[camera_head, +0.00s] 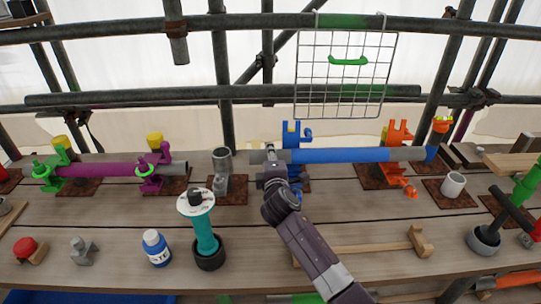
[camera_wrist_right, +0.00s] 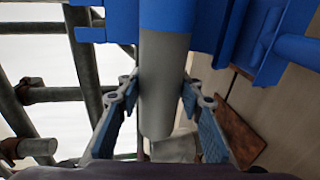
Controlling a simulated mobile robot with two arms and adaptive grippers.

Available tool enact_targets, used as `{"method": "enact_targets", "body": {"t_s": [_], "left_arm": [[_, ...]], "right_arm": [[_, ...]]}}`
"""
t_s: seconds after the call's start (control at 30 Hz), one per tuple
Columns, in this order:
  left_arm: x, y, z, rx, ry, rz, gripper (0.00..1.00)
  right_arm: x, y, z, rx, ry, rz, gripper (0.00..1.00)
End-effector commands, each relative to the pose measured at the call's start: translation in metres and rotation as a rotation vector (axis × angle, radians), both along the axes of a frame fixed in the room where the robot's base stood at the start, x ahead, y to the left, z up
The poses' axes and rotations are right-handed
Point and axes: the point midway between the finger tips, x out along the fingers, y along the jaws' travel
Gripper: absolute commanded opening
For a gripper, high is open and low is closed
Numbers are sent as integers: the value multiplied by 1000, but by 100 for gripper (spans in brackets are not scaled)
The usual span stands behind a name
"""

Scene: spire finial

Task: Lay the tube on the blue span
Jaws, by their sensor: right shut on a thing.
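The tube (camera_head: 340,155) is grey at its ends and blue along its middle. It lies level, running from the blue bracket (camera_head: 291,133) on the left to the orange bracket (camera_head: 397,133) on the right. Whether it is fully seated in them I cannot tell. My right gripper (camera_head: 268,166) is at the tube's left grey end. In the right wrist view, its two fingers (camera_wrist_right: 160,95) are on either side of that grey end (camera_wrist_right: 163,75), shut on it, with the blue bracket (camera_wrist_right: 240,30) just beyond. My left gripper is not in view.
A grey upright fitting (camera_head: 222,170) stands left of my right gripper. A purple tube (camera_head: 105,170) lies in green and purple clamps at far left. A teal spindle (camera_head: 204,230) and blue-white bottle (camera_head: 156,247) stand in front. A wire grid (camera_head: 312,85) hangs behind the tube.

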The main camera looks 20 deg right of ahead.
Motion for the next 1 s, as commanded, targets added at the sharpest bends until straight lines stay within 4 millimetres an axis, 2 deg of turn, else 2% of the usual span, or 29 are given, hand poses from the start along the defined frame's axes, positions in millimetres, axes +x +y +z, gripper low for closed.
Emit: {"method": "enact_targets", "body": {"t_s": [0.43, 0.97, 1.0], "left_arm": [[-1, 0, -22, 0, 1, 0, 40], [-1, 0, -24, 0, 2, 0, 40], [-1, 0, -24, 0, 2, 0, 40]], "right_arm": [[1, 0, -25, -12, -7, 1, 0], [1, 0, -29, -10, -7, 2, 0], [1, 0, -29, -10, -7, 2, 37]]}}
